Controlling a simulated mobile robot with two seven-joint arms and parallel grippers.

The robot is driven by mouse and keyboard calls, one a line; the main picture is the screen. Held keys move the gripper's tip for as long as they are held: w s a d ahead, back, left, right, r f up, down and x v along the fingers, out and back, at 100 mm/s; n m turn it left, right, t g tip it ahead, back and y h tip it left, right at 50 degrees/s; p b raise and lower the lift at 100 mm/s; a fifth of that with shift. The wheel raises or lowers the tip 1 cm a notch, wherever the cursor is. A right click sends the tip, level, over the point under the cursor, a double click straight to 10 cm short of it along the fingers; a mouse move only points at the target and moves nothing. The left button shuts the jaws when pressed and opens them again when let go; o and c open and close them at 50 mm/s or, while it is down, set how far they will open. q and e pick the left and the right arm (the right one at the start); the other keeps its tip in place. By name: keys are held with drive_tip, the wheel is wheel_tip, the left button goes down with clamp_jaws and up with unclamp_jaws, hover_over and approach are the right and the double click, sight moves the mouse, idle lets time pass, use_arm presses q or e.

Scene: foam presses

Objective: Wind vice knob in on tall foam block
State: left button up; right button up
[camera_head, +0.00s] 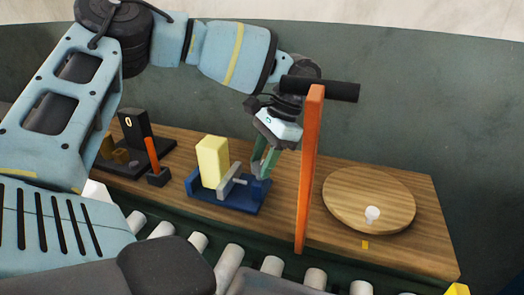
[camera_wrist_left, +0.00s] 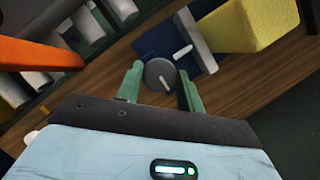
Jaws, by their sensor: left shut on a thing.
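The tall foam block (camera_head: 212,161) is pale yellow and stands upright on the blue vice base (camera_head: 226,203). It also shows at the top right of the left wrist view (camera_wrist_left: 252,22). The grey vice jaw (camera_head: 229,184) stands beside the block, on the knob side; I cannot tell whether they touch. My left gripper (camera_head: 263,164) reaches down at the right end of the vice. In the left wrist view its green fingers (camera_wrist_left: 159,80) are shut on the round dark-grey vice knob (camera_wrist_left: 158,73), one on each side. My right gripper is not in view.
An orange upright post (camera_head: 309,190) with a black crossbar stands right of my left gripper. Further right is a round wooden board (camera_head: 345,205) with a white knob-like piece. A black fixture (camera_head: 135,140) and an orange lever (camera_head: 152,155) stand left. Rollers run along the front.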

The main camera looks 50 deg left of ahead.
use_arm(q)
drive_tip(key=m, duration=0.2)
drive_tip(key=m+t+y, duration=0.1)
drive_tip(key=m, duration=0.1)
drive_tip(key=shift+s+d+m+p, duration=0.1)
drive_tip(key=shift+d+m+p, duration=0.05)
drive_tip(key=shift+m+p, duration=0.2)
drive_tip(key=m, duration=0.2)
drive_tip(key=m+t+y+p, duration=0.1)
drive_tip(key=m, duration=0.2)
drive_tip(key=shift+s+t+y, duration=0.1)
drive_tip(key=shift+t+y, duration=0.2)
drive_tip(key=shift+m, duration=0.25)
drive_tip(key=o, duration=1)
drive_tip(key=shift+d, duration=0.1)
drive_tip(key=shift+v, duration=3.9)
